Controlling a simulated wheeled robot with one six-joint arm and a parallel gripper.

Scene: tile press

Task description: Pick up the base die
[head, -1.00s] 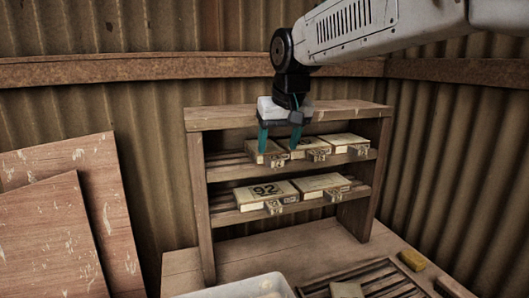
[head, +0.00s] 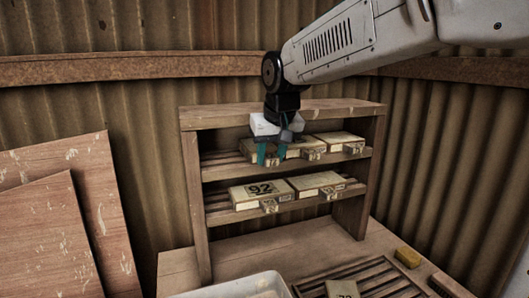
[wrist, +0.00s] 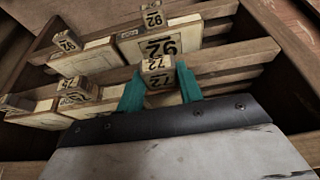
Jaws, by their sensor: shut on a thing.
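No visible marking reads "base".
Two more dies (head: 340,140) sit close to its right on the upper shelf. The lower shelf holds a die marked 92 (head: 262,192) and another die (head: 316,182). The wooden shelf unit (head: 285,114) has a top board just behind my gripper. A white tub (head: 235,288) and slatted rack (head: 375,278) stand in front.

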